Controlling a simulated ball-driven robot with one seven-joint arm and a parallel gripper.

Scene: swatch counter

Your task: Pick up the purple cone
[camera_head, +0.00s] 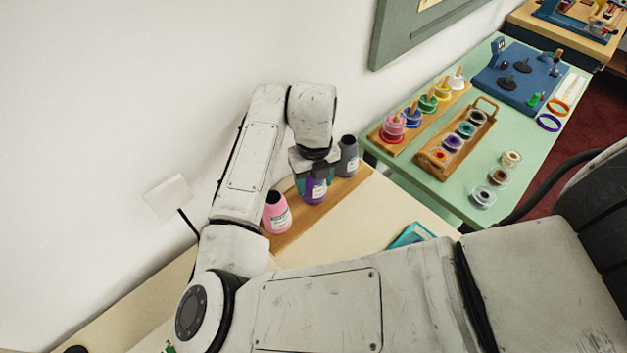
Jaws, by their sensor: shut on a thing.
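The purple cone (315,193) looks like a tapered bottle with a pale label, upright on or just above a wooden strip by the wall. My gripper (315,175) comes down on it from above and is shut on its upper part. The jaws and wrist hide the cone's top. I cannot tell whether its base touches the wood.
A pink bottle (276,214) stands to the left and a grey bottle (348,157) close to the right on the wooden strip (300,231). A teal piece (300,184) shows beside the jaws. A green table (446,187) holds ink pots and racks.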

